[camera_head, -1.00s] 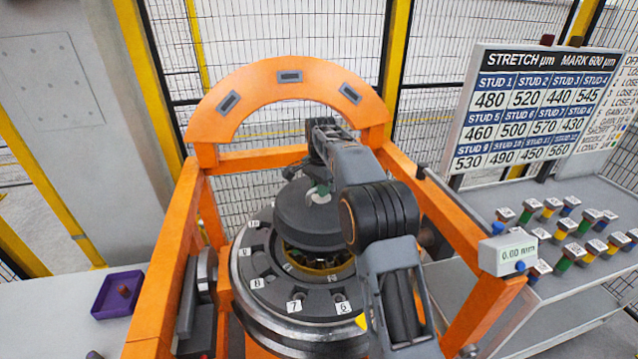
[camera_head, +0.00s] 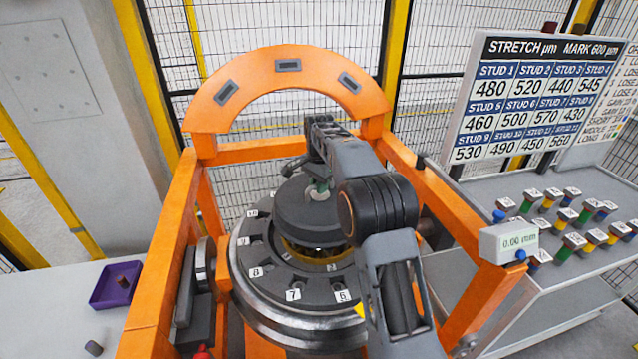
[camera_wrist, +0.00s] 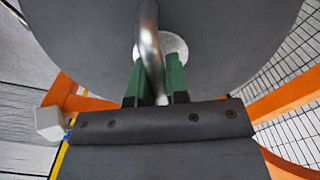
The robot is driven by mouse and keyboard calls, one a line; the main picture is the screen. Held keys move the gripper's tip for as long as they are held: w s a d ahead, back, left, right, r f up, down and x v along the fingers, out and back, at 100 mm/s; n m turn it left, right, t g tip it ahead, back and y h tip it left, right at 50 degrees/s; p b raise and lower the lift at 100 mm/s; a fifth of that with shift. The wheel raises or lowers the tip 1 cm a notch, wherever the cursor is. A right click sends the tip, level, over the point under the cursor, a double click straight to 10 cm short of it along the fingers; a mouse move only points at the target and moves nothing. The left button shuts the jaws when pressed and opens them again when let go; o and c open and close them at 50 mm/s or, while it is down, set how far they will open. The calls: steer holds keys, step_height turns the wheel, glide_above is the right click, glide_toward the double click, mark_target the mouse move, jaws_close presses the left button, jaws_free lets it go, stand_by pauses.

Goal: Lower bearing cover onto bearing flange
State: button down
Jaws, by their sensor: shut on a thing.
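The bearing cover (camera_head: 300,222) is a dark grey domed disc, held above the bearing flange (camera_head: 262,290), a dark ring with numbered tags. A yellowish inner ring (camera_head: 298,256) shows in the gap under the cover. My gripper (camera_head: 319,190) is at the top of the cover, shut on its handle. In the wrist view my gripper's green fingers (camera_wrist: 156,84) close on the bent metal handle (camera_wrist: 150,45), and the cover's grey face (camera_wrist: 230,40) fills the top. My arm hides the right side of the cover and flange.
An orange gantry frame (camera_head: 160,265) with an arch (camera_head: 290,80) surrounds the flange. A readout box (camera_head: 508,243) sits on its right post. At right are a bench (camera_head: 570,285) with several colored studs and a stud board (camera_head: 545,100). A purple tray (camera_head: 116,284) lies at left.

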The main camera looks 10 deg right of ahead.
steer(key=shift+f+b, duration=0.65)
steer(key=shift+f, duration=0.7)
steer(key=shift+p, duration=0.65)
stand_by(0.9)
steer(key=shift+f+b, duration=2)
steer(key=shift+f, duration=1.5)
steer(key=c, duration=1)
jaws_free()
steer(key=shift+c, duration=0.2)
steer(key=shift+f, duration=0.1)
step_height(320, 180, up, 14)
steer(key=shift+f, duration=0.1)
